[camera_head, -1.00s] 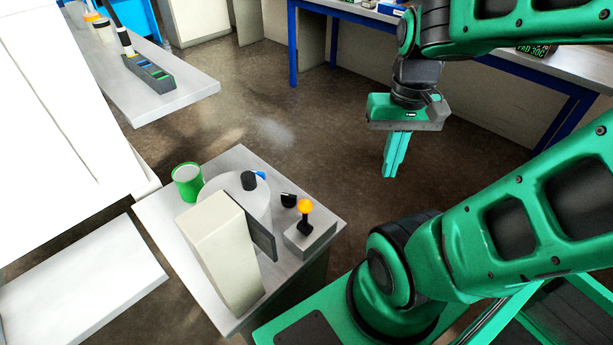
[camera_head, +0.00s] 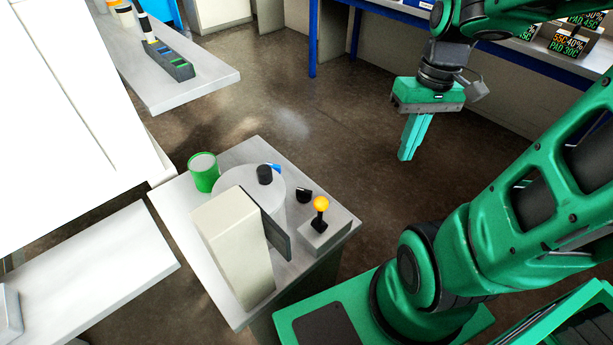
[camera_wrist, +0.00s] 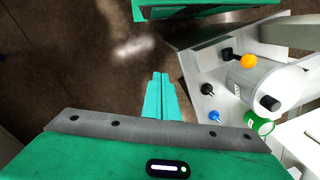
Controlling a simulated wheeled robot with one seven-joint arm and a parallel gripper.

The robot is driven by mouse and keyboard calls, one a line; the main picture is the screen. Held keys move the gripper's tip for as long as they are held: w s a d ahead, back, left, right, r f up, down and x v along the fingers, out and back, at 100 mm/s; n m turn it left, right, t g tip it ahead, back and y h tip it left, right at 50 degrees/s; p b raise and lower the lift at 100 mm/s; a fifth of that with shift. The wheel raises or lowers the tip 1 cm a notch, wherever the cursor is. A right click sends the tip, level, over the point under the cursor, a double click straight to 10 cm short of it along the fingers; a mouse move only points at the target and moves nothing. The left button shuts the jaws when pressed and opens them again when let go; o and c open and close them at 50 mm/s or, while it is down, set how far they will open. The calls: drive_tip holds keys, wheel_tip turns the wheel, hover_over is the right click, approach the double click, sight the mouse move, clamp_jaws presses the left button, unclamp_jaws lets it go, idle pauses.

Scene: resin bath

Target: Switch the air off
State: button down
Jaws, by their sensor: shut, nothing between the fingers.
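A lever with a yellow ball (camera_head: 321,203) stands upright on a small grey box (camera_head: 322,238) at the right of a small grey table (camera_head: 165,208). A black knob (camera_head: 304,195) and a blue knob (camera_head: 273,168) sit behind it. All three controls show in the wrist view: yellow ball (camera_wrist: 248,61), black knob (camera_wrist: 206,89), blue knob (camera_wrist: 214,116). I cannot read which one is the air. My gripper (camera_head: 406,157) is shut and empty, above the floor to the right of the table, apart from the controls. Its fingers (camera_wrist: 158,78) point left of them in the wrist view.
A round grey vessel (camera_head: 236,178) with a black cap (camera_head: 264,174), a beige box (camera_head: 230,240) and a green can (camera_head: 204,172) share the small table. A bench (camera_head: 210,82) with a dark rack (camera_head: 168,60) is at back left. Floor between table and gripper is clear.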

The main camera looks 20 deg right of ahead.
sight(304, 194)
drive_tip(key=w+a+f+n+y, duration=0.2)
drive_tip(key=w+f+n, duration=0.1)
drive_tip(key=w, duration=0.3)
drive_tip(key=w+a+f+n+y, duration=0.2)
drive_tip(key=w+f+n, duration=0.1)
drive_tip(key=w+n, duration=0.2)
drive_tip(key=w+a+f+n+g+y, duration=0.1)
drive_tip(key=w+a+f+n+y, duration=0.1)
drive_tip(key=w, duration=0.6)
drive_tip(key=shift+w+a+f+n, duration=0.15)
drive_tip(key=shift+a+f+n, duration=0.45)
drive_tip(key=shift+f+n, duration=0.75)
drive_tip(key=shift+r+n, duration=0.25)
drive_tip(key=x, duration=1)
drive_tip(key=shift+a, duration=0.2)
drive_tip(key=shift+s+a+r, duration=0.1)
drive_tip(key=shift+s+a, duration=0.6)
drive_tip(key=shift+s, duration=0.25)
drive_tip(key=shift+s+a, duration=0.55)
